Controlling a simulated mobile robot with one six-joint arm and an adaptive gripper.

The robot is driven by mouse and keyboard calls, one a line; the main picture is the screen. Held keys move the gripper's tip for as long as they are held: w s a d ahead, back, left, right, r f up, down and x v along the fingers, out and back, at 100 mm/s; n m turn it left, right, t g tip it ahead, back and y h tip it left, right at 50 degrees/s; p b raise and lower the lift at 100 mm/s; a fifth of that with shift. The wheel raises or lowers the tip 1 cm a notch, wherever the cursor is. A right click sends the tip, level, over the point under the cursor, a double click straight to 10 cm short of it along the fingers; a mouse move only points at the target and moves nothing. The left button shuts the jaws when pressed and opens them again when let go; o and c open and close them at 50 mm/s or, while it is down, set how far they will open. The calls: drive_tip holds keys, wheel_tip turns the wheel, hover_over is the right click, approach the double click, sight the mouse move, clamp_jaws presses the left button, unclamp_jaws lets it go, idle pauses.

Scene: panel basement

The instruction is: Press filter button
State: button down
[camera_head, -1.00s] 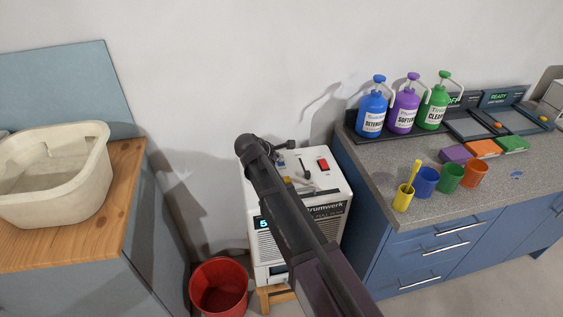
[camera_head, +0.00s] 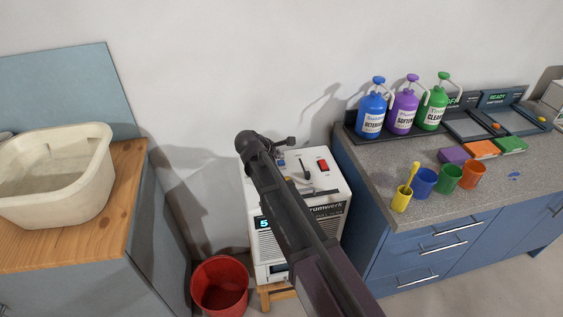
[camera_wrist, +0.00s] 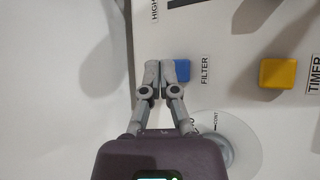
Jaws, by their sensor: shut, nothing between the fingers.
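The blue filter button (camera_wrist: 183,72) is on the white top panel of the machine, beside the printed word FILTER in the wrist view. My gripper (camera_wrist: 167,66) is shut and empty. Its fingertips show at the left edge of the blue button and partly overlap it in the picture; I cannot tell whether they touch it. In the head view the white machine (camera_head: 272,248) stands between the two cabinets, and my arm crosses in front of it. My fingertips are small there, above the back of the machine's top.
A yellow button (camera_wrist: 278,73) marked TIMER and a round dial (camera_wrist: 240,150) are near the filter button. A red switch (camera_head: 322,165) is on the machine's top. A red bucket (camera_head: 220,284) stands on the floor. Bottles and cups stand on the right counter (camera_head: 390,165).

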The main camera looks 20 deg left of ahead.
sight(280, 162)
drive_tip(key=shift+r, duration=0.15)
wheel_tip(280, 162, up, 5)
drive_tip(key=p, duration=0.5)
drive_tip(key=shift+f, duration=0.2)
idle(0.7)
